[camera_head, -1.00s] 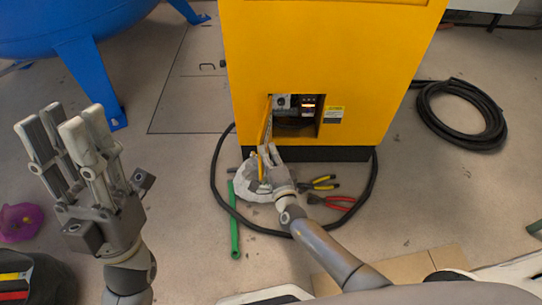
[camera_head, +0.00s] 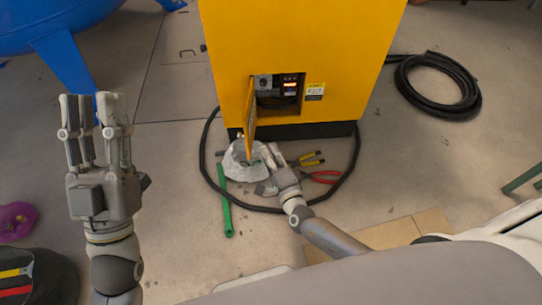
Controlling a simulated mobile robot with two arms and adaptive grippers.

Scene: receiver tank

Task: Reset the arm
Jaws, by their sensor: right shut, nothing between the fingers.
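My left gripper (camera_head: 97,125) points up at the left of the head view, with its fingers spread apart and nothing between them. My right gripper (camera_head: 268,155) is low in front of the yellow cabinet (camera_head: 300,40), shut and empty, just right of the open cabinet door. The small yellow door (camera_head: 250,110) stands swung open at the left of the control recess (camera_head: 280,92). My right gripper appears apart from the door. My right arm reaches in from the lower right.
A white cloth or bag (camera_head: 240,168), a green bar (camera_head: 224,200), yellow-handled pliers (camera_head: 308,158) and red-handled pliers (camera_head: 325,177) lie on the floor. A black cable (camera_head: 350,175) loops around them. A coiled hose (camera_head: 470,100) lies at the right; a blue tank (camera_head: 50,30) stands upper left.

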